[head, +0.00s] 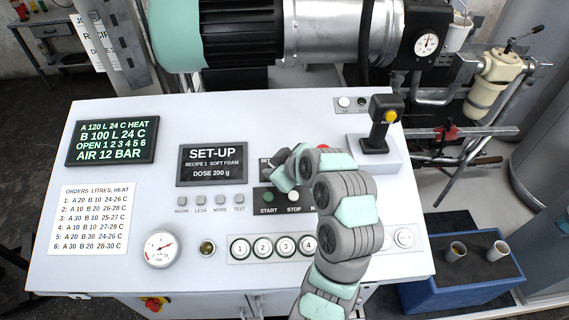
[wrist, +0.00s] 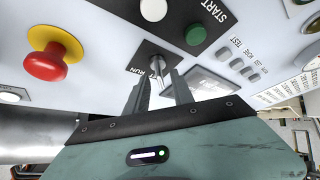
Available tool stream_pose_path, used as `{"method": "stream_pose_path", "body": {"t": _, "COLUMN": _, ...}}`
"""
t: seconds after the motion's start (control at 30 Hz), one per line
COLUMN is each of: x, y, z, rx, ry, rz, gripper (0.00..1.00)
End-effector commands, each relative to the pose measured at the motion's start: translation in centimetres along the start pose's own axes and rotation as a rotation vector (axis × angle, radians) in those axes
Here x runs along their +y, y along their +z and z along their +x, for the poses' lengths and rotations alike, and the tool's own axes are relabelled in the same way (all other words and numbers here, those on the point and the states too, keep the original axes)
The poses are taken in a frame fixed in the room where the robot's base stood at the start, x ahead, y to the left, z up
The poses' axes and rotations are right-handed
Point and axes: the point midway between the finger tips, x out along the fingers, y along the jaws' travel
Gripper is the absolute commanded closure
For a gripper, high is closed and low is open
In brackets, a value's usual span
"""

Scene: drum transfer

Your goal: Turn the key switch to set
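The key switch (wrist: 158,66) shows in the wrist view as a small metal piece on a black label plate, on the white console. Part of the lettering "SET" and "RUN" is readable there. My gripper (wrist: 162,78) is open; its two dark fingers are apart, with the switch between and just beyond their tips. I cannot tell whether either finger touches it. In the head view, my gripper (head: 280,160) covers the switch; only part of the "SET" label (head: 265,162) shows. Which way the key points is unclear.
The display (head: 212,164) reads SET-UP, recipe 1 soft foam, dose 200 g. Close by are the green START button (wrist: 195,34), white STOP button (wrist: 153,9) and red-and-yellow emergency stop (wrist: 52,62). A joystick (head: 380,125) stands at the right; numbered buttons (head: 263,247) line the front.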

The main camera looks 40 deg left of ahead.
Motion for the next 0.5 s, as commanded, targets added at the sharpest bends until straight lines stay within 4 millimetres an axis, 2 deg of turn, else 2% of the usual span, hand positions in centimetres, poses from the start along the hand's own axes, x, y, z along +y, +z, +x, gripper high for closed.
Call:
{"method": "stream_pose_path", "body": {"t": 0.1, "x": 0.3, "y": -0.1, "z": -2.9, "rx": -0.005, "ry": 0.004, "rz": 0.001, "gripper": 0.71}}
{"method": "stream_pose_path", "body": {"t": 0.3, "x": 0.2, "y": 0.0, "z": -6.7, "rx": -0.006, "ry": 0.003, "rz": 0.001, "gripper": 0.71}}
{"method": "stream_pose_path", "body": {"t": 0.5, "x": 0.1, "y": 0.1, "z": -8.5, "rx": -0.004, "ry": 0.001, "rz": 0.001, "gripper": 0.71}}
